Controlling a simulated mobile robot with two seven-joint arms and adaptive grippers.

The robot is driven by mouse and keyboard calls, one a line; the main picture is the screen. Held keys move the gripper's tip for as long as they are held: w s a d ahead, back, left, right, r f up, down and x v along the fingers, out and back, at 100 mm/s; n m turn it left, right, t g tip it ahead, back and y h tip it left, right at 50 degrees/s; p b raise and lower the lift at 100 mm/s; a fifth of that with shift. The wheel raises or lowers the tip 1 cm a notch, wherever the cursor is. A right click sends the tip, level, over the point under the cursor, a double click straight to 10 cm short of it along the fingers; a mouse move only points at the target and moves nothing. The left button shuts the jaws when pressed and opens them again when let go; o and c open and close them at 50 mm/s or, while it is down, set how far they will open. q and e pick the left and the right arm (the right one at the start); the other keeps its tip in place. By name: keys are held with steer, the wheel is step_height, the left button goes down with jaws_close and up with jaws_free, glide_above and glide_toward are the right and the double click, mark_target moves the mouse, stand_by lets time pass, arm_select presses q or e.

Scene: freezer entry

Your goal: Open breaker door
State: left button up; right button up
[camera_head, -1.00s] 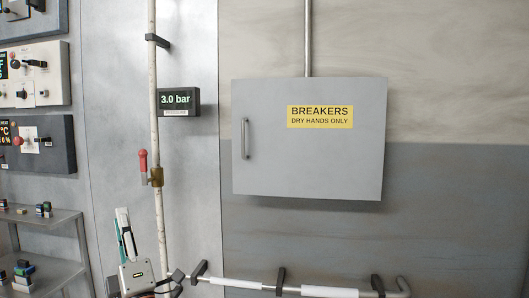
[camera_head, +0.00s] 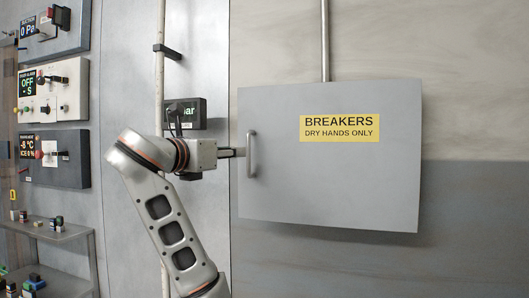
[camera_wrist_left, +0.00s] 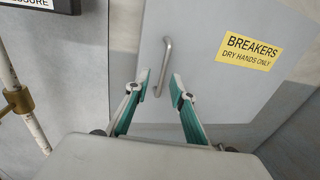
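The grey breaker door (camera_head: 350,185) with its yellow "BREAKERS" label appears shut on the wall box. Its vertical metal handle (camera_head: 251,154) is near the door's left edge and also shows in the left wrist view (camera_wrist_left: 166,60). My left gripper (camera_head: 240,152) points right at the handle, close to its middle. In the left wrist view my left gripper (camera_wrist_left: 159,88) has its two fingers apart, with the lower part of the handle showing between the tips. I cannot tell whether they touch it. My right gripper is out of view.
A pale vertical pipe (camera_head: 160,95) and a pressure display (camera_head: 186,113), partly hidden by my arm, are left of the box. Control panels (camera_head: 55,90) and a shelf (camera_head: 55,240) with small items stand at far left. The wall right of the box is clear.

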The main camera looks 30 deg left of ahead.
arm_select(q)
glide_above(249, 175)
steer(key=shift+w+a+r+h+b, duration=0.2)
steer(key=shift+w+r+h+b, duration=0.05)
steer(key=shift+h+b, duration=0.1)
stand_by(0.3)
jaws_close()
